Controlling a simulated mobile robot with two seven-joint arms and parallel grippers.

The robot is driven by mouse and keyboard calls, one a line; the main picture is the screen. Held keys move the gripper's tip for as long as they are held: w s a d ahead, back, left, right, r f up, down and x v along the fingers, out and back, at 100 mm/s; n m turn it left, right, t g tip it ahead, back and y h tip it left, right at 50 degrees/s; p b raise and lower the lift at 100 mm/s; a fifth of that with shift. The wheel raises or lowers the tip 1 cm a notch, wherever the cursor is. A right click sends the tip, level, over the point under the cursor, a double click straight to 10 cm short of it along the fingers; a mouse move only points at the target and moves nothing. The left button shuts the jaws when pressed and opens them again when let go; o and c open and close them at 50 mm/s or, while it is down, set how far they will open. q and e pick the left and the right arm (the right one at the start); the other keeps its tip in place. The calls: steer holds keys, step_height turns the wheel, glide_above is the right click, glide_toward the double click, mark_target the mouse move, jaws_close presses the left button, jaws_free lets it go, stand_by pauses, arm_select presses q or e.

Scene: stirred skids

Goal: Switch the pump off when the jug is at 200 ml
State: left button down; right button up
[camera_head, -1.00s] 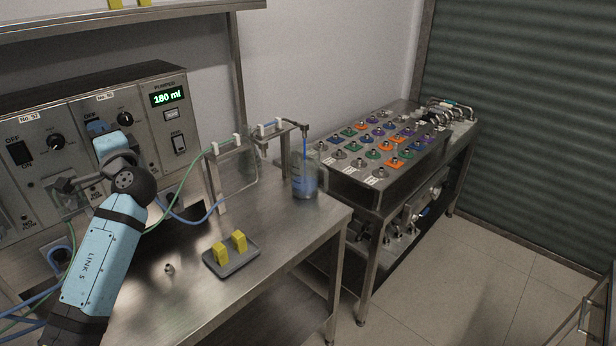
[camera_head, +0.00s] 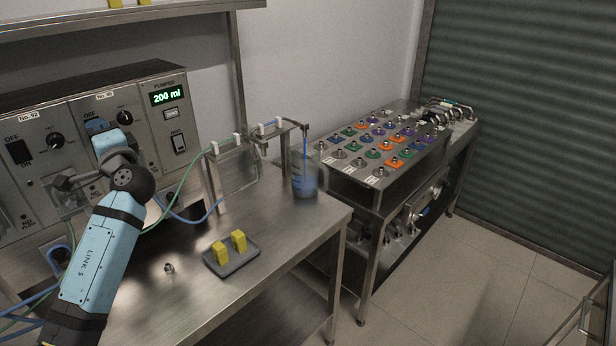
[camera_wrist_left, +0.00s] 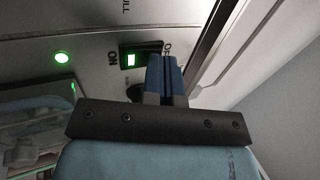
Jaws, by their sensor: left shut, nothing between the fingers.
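The display (camera_head: 168,96) on the pump panel reads 200 ml in green. The clear jug (camera_head: 304,181) stands on the bench with blue liquid in it, under the outlet tube. My left gripper (camera_head: 96,125) is shut and empty at the middle panel, by its OFF label, and it hides the switch there. In the left wrist view, the fingertips (camera_wrist_left: 164,60) are at the OFF end of the black rocker switch (camera_wrist_left: 140,52). The switch's ON side is lit green, and a round green lamp (camera_wrist_left: 62,57) glows beside it. I cannot tell whether the fingers touch the rocker.
Another panel with a black switch (camera_head: 20,152) is at the left. A grey tray (camera_head: 243,263) with two yellow blocks and a small metal piece (camera_head: 169,268) lie on the bench. Green and blue tubes run across it. A connector-covered skid (camera_head: 345,185) stands at the right.

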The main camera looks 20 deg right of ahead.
arm_select(q)
steer(key=shift+w+a, duration=0.15)
steer(key=shift+w, duration=0.05)
steer(key=shift+s, duration=0.15)
steer(key=shift+s+d, duration=0.25)
steer(key=s+d, duration=0.3)
steer(key=s, duration=0.2)
stand_by(0.7)
